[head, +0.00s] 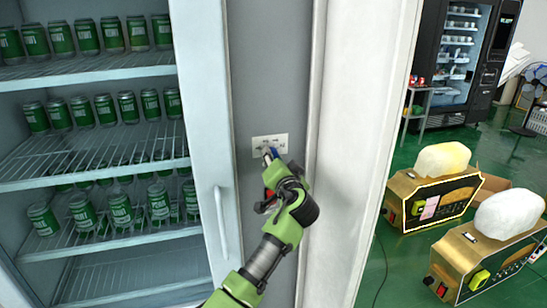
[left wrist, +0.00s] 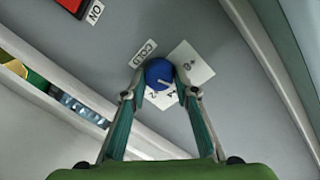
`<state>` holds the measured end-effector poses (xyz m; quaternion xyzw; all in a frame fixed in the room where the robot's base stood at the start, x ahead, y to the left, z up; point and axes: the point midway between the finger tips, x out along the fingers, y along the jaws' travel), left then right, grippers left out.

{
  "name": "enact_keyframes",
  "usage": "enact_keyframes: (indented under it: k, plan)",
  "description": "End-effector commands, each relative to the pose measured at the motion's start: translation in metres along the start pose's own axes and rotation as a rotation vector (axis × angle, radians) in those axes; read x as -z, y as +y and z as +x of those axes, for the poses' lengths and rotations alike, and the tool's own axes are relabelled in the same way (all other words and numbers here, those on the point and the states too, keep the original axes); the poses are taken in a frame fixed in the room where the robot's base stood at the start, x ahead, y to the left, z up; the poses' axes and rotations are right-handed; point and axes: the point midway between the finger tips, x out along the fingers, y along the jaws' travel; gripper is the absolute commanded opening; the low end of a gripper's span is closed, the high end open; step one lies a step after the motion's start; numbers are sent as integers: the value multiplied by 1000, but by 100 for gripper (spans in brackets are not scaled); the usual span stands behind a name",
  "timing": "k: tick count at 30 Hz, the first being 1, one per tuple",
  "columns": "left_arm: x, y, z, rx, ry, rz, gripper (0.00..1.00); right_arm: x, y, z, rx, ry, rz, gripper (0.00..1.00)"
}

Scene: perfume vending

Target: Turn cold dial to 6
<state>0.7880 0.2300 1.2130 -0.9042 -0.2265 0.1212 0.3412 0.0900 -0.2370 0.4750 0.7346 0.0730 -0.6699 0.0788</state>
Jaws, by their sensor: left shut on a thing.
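The blue cold dial (left wrist: 158,73) is on the grey panel in the left wrist view, with a pale line on its face. A white number plate (left wrist: 201,64) lies around it; a 6 seems to show at its right, smaller figures below the dial. I cannot tell surely which figure the line points at. A COLD label (left wrist: 143,54) is beside the dial. My left gripper (left wrist: 160,88) is shut on the dial, a finger on each side. In the head view my left gripper (head: 271,158) reaches the white plate (head: 279,141) and hides most of the dial. My right gripper is not in view.
A red switch (left wrist: 72,4) with an ON label is near the dial. The fridge door handle (head: 221,222) and shelves of green cans (head: 61,38) are to the left. Two gold machines (head: 404,188) and a black vending machine (head: 479,95) are at the right.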

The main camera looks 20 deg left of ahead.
Motion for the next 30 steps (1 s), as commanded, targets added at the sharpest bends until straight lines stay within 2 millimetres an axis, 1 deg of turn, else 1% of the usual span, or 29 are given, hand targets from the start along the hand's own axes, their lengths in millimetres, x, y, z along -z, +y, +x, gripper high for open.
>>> enact_keyframes:
  k: [13, 14, 15, 16, 26, 30]
  plan:
    - [0, 0, 0, 0, -1, 11, 6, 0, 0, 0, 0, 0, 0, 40]
    - [0, 0, 0, 0, -1, 11, 33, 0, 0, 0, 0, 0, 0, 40]
    - [0, 0, 0, 0, -1, 11, 43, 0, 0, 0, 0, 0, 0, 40]
    - [0, 0, 0, 0, -1, 11, 45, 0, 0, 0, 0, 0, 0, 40]
    - [0, 0, -1, 0, 0, 10, 45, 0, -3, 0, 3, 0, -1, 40]
    - [0, 2, -10, -2, 1, 10, 45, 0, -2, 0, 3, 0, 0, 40]
